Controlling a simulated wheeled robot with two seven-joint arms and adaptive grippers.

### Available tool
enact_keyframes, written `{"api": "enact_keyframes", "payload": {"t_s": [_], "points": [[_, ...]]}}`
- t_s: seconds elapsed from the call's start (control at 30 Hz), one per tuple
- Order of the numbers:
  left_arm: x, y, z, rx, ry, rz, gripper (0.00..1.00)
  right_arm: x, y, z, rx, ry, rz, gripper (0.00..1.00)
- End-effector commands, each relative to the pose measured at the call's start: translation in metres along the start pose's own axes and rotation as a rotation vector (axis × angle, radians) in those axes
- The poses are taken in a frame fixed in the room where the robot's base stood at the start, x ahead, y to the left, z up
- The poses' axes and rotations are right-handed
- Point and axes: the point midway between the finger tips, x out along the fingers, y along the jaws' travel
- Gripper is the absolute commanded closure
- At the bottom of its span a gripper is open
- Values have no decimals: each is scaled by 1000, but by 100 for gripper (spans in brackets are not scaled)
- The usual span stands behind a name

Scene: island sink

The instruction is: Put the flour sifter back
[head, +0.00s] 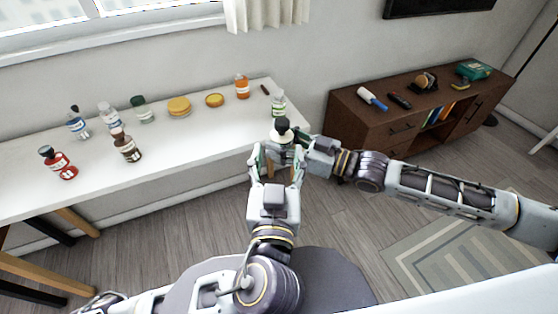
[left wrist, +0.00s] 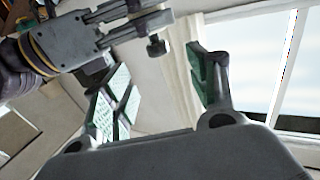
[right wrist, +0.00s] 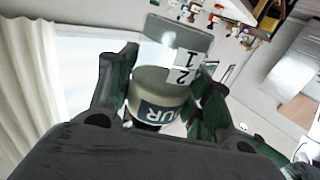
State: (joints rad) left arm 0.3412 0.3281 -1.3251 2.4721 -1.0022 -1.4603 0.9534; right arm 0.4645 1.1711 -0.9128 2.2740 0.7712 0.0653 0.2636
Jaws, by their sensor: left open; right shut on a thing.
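The flour sifter (right wrist: 160,92) is a pale cylinder with a dark label ending in "UR" and printed numbers. My right gripper (right wrist: 162,100) is shut around its side. In the head view the sifter (head: 282,136) is held in the air just off the white table's right end, with a black part at its top. My right gripper (head: 300,146) reaches it from the right. My left gripper (head: 276,172) is open and empty just below and nearer, its fingers pointing up toward the sifter. In the left wrist view a dark knob (left wrist: 157,46) shows beside my right gripper, above the open left fingers.
The white table (head: 200,145) holds several bottles, yellow round items (head: 179,106) and a small green-labelled bottle (head: 278,103) at its right corner. A brown cabinet (head: 365,118) with small items stands at right. A striped rug (head: 450,255) lies on the floor.

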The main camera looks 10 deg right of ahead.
Motion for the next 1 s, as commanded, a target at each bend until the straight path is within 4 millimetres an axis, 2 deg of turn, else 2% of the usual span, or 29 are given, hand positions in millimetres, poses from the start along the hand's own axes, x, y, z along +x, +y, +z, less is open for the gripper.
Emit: {"api": "enact_keyframes", "payload": {"t_s": [0.57, 0.77, 1.0], "points": [[-1, 3, 0, -11, -10, 6, 41, 0, 0, 0, 0, 1, 0, 77], [9, 3, 0, -9, -8, 5, 41, 0, 0, 0, 0, 1, 0, 77], [32, 3, 0, -10, -8, 4, 41, 0, 0, 0, 0, 1, 0, 77]]}}
